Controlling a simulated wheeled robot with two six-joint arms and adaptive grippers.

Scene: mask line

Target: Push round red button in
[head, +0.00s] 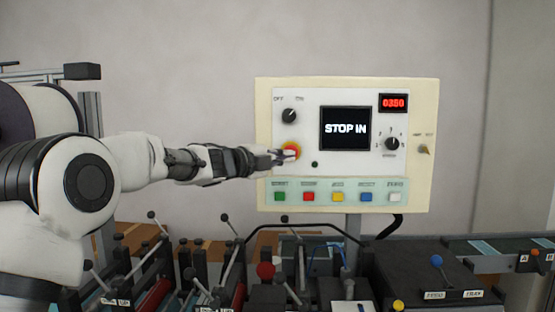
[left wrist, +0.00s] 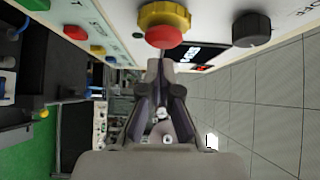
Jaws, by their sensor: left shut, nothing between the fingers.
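The round red button (head: 294,147) sits in a yellow collar on the left part of a white control panel (head: 330,165). In the left wrist view the red button (left wrist: 164,37) and its yellow collar (left wrist: 165,14) show just past my fingertips. My left gripper (head: 279,155) is shut and empty, with its tips at the button in the head view. The left wrist view shows the closed fingers (left wrist: 166,66) too. I cannot tell whether the tips touch the button. The panel's screen (head: 346,128) reads "STOP IN". My right gripper is not in view.
A black OFF/ON knob (head: 289,116) is above the button. A row of coloured square buttons (head: 338,197) runs below it. A red display (head: 393,103) and another knob (head: 393,143) are at right. Several levers and machinery with a red ball knob (head: 265,270) stand below.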

